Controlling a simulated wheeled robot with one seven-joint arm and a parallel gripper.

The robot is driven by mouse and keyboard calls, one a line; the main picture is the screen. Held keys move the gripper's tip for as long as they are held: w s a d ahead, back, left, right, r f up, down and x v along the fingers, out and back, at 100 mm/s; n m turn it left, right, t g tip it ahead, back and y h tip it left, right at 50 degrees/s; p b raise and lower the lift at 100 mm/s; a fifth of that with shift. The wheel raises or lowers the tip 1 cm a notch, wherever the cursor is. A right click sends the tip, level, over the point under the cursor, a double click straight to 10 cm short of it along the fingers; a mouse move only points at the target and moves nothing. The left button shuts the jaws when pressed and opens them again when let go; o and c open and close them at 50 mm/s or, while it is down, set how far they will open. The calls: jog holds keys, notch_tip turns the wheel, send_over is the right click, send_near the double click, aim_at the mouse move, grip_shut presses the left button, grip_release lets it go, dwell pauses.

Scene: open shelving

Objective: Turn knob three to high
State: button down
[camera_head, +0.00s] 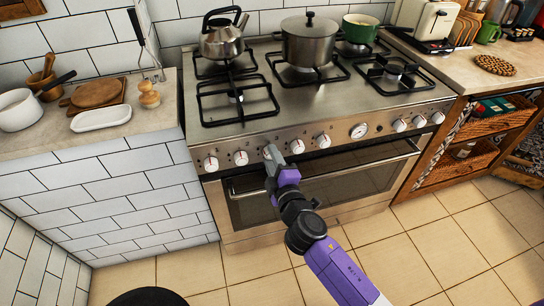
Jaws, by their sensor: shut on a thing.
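The stove (228,131) has a row of white knobs along its steel front panel. My gripper (272,157) reaches up from the lower right and is shut on the third knob from the left (267,151). The fingers hide most of this knob, so its setting cannot be read. The first knob (210,164) and second knob (240,158) are to the left of my gripper. The fourth knob (296,146) and fifth knob (323,141) are to the right, clear of it.
The oven door handle (330,172) runs just below the knobs, close to my gripper. A round dial (358,130) and several more knobs are farther right. A kettle (224,37), a steel pot (309,40) and a green pot (360,28) stand on the burners. The tiled floor in front is clear.

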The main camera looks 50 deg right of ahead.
jog(key=shift+n, duration=0.5)
jog(key=c, duration=1)
grip_release()
jog(key=shift+o, duration=0.2)
jog(key=b+v, duration=0.1)
jog(key=v, duration=0.6)
jog(key=shift+s+a, duration=0.3)
